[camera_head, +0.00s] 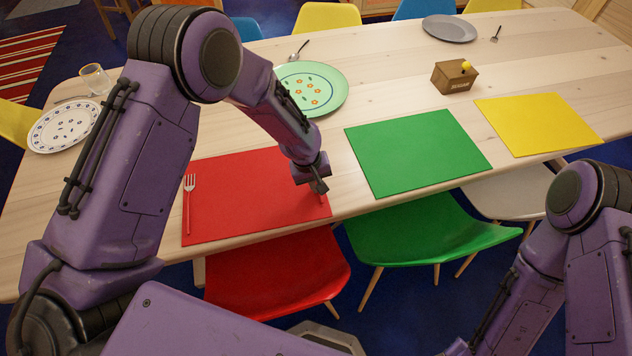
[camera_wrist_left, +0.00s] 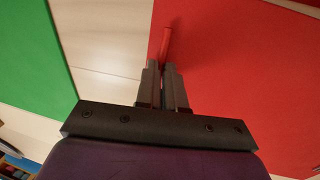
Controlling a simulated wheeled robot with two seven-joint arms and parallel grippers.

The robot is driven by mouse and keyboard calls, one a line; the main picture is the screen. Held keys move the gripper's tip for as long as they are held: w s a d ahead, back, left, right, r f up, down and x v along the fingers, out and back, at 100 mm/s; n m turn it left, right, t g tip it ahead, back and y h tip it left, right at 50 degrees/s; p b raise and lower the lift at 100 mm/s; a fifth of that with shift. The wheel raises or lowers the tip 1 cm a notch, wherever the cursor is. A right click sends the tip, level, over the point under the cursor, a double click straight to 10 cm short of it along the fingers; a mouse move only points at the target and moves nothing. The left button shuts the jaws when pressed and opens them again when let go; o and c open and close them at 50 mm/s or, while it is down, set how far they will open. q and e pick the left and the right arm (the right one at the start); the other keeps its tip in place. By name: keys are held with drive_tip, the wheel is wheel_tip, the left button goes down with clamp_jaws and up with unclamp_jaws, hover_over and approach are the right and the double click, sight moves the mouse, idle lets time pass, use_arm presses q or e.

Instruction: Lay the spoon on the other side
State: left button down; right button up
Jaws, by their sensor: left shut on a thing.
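My left gripper (camera_head: 317,186) is shut at the right edge of the red placemat (camera_head: 250,205). In the left wrist view, its jaws (camera_wrist_left: 163,85) are closed on a thin red piece (camera_wrist_left: 166,45), which looks like the spoon's handle. The rest of the spoon is hidden by the gripper, and I cannot tell if it touches the mat. A fork (camera_head: 188,195) with a red handle lies along the mat's left side. My right arm shows at the lower right, but its gripper is out of view.
The green placemat (camera_head: 415,150) lies to the right, with bare wood between it and the red one. A yellow placemat (camera_head: 540,122) is beyond. A green plate (camera_head: 325,92), another spoon (camera_head: 293,56) and a brown box (camera_head: 452,79) stand farther back. Red and green chairs line the near edge.

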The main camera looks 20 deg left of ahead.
use_arm(q)
drive_tip(key=shift+f, duration=0.1)
drive_tip(key=c, duration=1.2)
unclamp_jaws()
drive_tip(key=shift+s, duration=0.1)
drive_tip(key=shift+c, duration=0.2)
wheel_tip(320, 180, up, 12)
drive_tip(key=s+a+b, duration=0.1)
drive_tip(key=a, duration=0.1)
drive_tip(key=shift+s, duration=0.1)
